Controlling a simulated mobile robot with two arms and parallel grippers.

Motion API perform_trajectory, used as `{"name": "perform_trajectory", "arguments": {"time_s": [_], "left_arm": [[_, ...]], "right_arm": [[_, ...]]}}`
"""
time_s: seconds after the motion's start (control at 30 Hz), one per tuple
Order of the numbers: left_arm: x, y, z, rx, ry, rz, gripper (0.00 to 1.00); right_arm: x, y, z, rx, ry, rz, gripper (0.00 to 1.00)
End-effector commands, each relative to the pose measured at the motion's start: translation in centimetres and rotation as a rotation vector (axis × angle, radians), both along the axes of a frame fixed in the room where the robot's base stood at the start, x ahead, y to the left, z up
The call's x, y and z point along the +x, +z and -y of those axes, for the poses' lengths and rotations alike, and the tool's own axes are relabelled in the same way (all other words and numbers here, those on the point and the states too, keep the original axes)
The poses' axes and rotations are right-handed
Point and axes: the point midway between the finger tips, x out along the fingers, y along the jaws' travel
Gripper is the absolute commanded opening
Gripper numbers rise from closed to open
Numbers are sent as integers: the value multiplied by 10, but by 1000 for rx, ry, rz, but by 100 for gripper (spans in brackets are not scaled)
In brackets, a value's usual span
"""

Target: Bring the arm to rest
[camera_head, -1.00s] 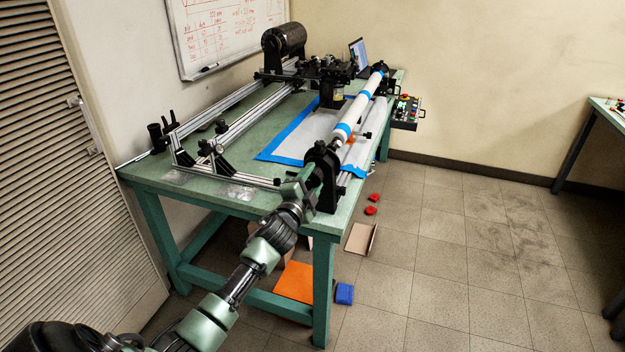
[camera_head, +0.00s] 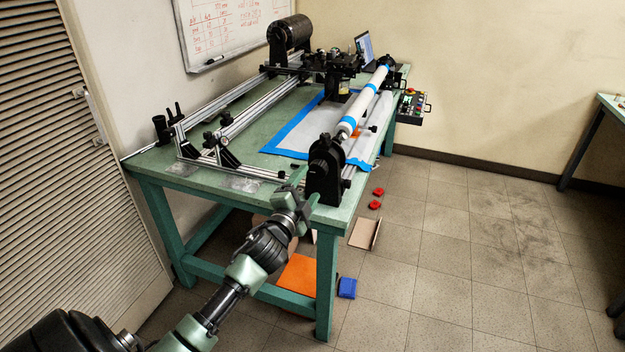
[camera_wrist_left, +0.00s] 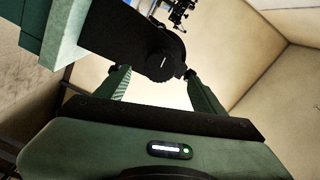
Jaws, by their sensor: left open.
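My left arm comes in from the lower left in the head view. Its gripper (camera_head: 301,190) is at the near corner of the green table (camera_head: 160,167), beside the black end stand (camera_head: 325,172) of the winding machine. In the left wrist view the two fingers of the gripper (camera_wrist_left: 155,85) are spread apart with nothing held between them. The black stand (camera_wrist_left: 160,62) shows beyond the fingers there; I cannot tell how close it is. My right gripper is not in view.
A white roller with blue bands (camera_head: 362,103) runs along the table's right side. Rails (camera_head: 250,112) and a dark drum (camera_head: 290,33) fill the left and back. An orange sheet (camera_head: 298,275), blue block (camera_head: 347,288) and red pieces (camera_head: 376,205) lie on the floor. Open floor is at right.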

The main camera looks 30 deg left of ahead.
Motion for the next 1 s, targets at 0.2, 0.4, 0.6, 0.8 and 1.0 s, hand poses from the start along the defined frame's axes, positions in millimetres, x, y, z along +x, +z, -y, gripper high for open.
{"name": "perform_trajectory", "arguments": {"time_s": [0.2,0.4,0.6,0.8,1.0], "left_arm": [[-8,0,2,-1,0,0,69],[-7,0,2,-1,0,0,69],[-7,0,2,-1,0,0,69],[-10,-47,3,-62,3,-72,69],[-38,-185,16,-247,25,-282,69]], "right_arm": [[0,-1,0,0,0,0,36],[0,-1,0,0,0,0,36],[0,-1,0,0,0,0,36],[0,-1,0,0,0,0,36],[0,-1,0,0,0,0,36]]}}
